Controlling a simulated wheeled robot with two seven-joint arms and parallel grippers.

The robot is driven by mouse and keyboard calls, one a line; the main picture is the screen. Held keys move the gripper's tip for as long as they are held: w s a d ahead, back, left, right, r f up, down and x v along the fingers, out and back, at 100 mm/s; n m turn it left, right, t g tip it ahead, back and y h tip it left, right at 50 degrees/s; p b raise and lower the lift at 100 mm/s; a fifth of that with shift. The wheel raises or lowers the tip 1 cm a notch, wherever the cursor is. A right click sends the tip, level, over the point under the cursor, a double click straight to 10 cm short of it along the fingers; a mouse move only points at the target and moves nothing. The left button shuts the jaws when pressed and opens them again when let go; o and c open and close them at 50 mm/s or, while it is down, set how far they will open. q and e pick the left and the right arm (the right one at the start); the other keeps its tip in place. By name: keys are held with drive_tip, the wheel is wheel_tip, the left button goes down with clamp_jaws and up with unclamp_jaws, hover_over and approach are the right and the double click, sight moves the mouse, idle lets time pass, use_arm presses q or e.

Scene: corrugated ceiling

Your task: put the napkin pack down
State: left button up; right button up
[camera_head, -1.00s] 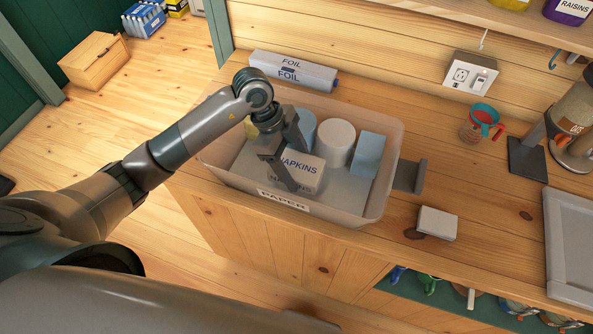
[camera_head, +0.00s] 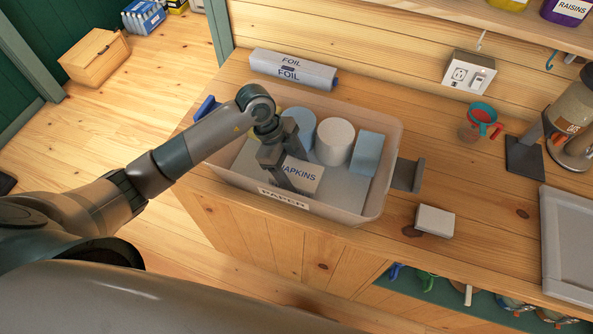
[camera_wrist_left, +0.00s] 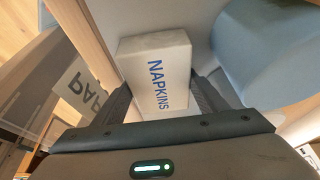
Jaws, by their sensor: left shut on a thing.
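The napkin pack (camera_head: 304,177) is a pale block with the word NAPKINS on it. It is inside the bin labelled PAPER (camera_head: 376,205), near the front wall. My left gripper (camera_head: 284,182) reaches down into the bin and is shut on the pack, hiding part of it. In the left wrist view the pack (camera_wrist_left: 158,72) sits between the two dark fingers. I cannot tell whether its underside touches the bin floor. My right gripper is not in view.
In the bin behind the pack are a white roll (camera_head: 334,141), a blue roll (camera_head: 301,125) and a blue box (camera_head: 367,153). A foil box (camera_head: 292,70) lies behind the bin. A small white box (camera_head: 435,221) and a red-handled cup (camera_head: 478,122) stand to the right.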

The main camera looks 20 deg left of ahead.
use_arm(q)
drive_tip(key=shift+f, duration=0.15)
drive_tip(key=o, duration=1.1)
drive_tip(key=shift+r, duration=0.2)
drive_tip(key=shift+a+r, duration=0.25)
drive_tip(key=shift+r, duration=0.25)
drive_tip(key=b+v, duration=0.3)
drive_tip(key=v, duration=0.7)
drive_tip(key=shift+a+r, duration=0.15)
drive_tip(key=shift+r, duration=0.3)
